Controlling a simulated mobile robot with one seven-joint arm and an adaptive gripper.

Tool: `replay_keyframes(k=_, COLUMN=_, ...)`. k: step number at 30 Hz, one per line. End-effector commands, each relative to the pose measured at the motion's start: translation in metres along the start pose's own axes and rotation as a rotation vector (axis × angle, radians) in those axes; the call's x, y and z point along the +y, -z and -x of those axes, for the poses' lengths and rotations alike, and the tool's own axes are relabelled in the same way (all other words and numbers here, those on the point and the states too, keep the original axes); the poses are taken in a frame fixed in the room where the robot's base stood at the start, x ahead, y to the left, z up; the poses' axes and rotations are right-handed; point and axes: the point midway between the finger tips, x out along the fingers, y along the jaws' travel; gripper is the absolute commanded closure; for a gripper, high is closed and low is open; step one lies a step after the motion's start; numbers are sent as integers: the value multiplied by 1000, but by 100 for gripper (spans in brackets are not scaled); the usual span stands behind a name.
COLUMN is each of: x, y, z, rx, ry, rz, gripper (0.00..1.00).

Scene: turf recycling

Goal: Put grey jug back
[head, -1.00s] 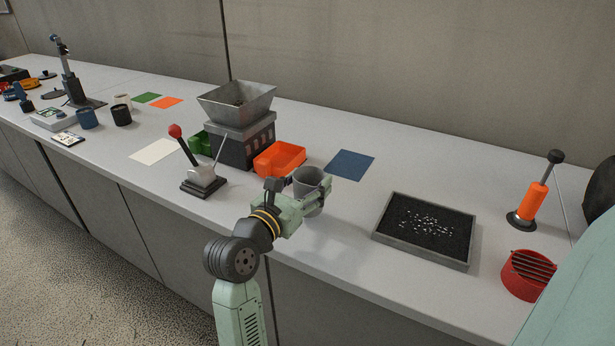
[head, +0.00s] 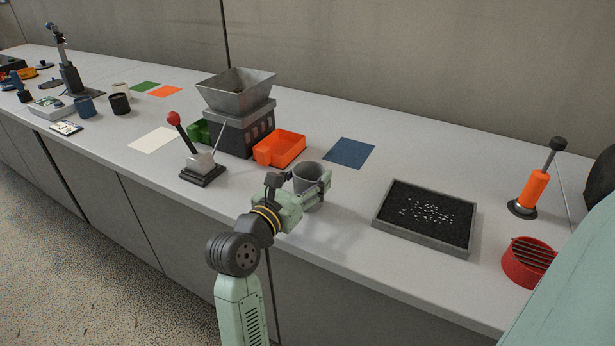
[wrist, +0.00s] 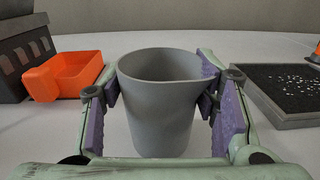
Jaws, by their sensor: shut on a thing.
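The grey jug (head: 309,177) is upright between the fingers of my gripper (head: 309,190), near the front part of the counter. In the wrist view the jug (wrist: 160,110) stands between the purple finger pads of my gripper (wrist: 162,112), with its spout towards the upper right. My gripper is shut on the jug. I cannot tell whether its base touches the counter or hangs just above it. A blue square mat (head: 349,153) lies flat and bare on the counter, behind and to the right of the jug.
An orange bin (head: 280,150) and a hopper machine (head: 237,110) stand behind left of the jug. A lever with a red knob (head: 197,155) stands further left. A tray of black granules (head: 425,217) lies to the right. The counter between jug and tray is clear.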

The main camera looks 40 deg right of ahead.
Motion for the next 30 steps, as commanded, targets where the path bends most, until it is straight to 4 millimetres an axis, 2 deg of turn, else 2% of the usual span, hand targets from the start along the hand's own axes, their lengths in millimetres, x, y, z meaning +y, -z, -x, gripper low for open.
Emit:
replay_keyframes(k=4, x=0, y=3, z=0, rx=-1, ry=0, rz=0, gripper=78)
replay_keyframes(k=5, x=0, y=2, z=0, rx=-1, ry=0, rz=0, gripper=43)
replay_keyframes(k=6, x=0, y=2, z=0, rx=-1, ry=0, rz=0, gripper=41)
replay_keyframes(k=15, x=0, y=3, z=0, rx=0, ry=0, rz=0, gripper=22)
replay_keyframes(k=21, x=0, y=3, z=0, rx=0, ry=0, rz=0, gripper=22)
replay_keyframes(k=27, x=0, y=3, z=0, rx=1, ry=0, rz=0, gripper=9)
replay_keyframes(k=30, x=0, y=3, z=0, rx=1, ry=0, rz=0, gripper=9)
